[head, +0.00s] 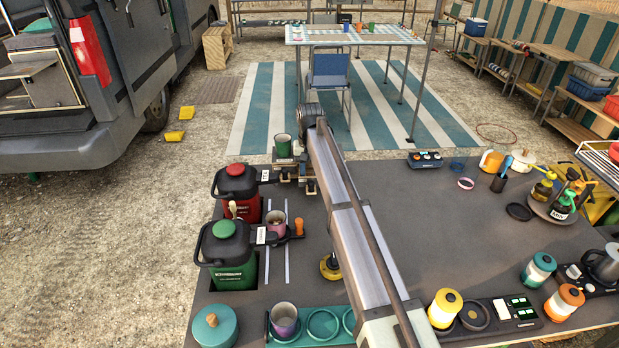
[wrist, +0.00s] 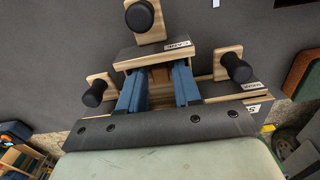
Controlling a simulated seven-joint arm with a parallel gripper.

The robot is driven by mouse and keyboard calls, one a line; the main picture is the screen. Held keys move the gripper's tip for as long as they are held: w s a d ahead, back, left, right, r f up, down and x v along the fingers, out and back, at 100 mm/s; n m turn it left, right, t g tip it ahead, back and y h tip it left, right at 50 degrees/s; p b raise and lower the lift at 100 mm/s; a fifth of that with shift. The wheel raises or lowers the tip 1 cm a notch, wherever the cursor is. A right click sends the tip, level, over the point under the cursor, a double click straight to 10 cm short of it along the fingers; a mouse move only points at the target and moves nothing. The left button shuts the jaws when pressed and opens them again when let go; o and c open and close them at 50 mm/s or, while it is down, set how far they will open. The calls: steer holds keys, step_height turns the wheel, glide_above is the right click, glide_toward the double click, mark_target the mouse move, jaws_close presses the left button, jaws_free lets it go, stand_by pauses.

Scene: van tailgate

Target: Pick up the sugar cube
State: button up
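I cannot pick out a sugar cube in either view. In the wrist view, a wooden box (wrist: 215,90) with dark lids and several black knobs lies under my gripper (wrist: 160,72). One dark lid (wrist: 150,52) carries a small label, too small to read surely. My gripper's two blue fingers stand apart and point down at the box. A brown surface shows between them; I cannot tell whether it is box wood or a cube. In the head view, my arm hides most of my gripper, and part of the wooden box (head: 289,163) shows beside it.
A red canister (head: 238,187) and a green canister (head: 228,258) stand left of my arm. A green cup (head: 283,145) stands by the box, and a pink cup (head: 276,222) stands nearer. The dark counter (head: 400,215) right of my arm has free room.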

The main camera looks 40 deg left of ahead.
steer(key=shift+c, duration=0.4)
jaws_close()
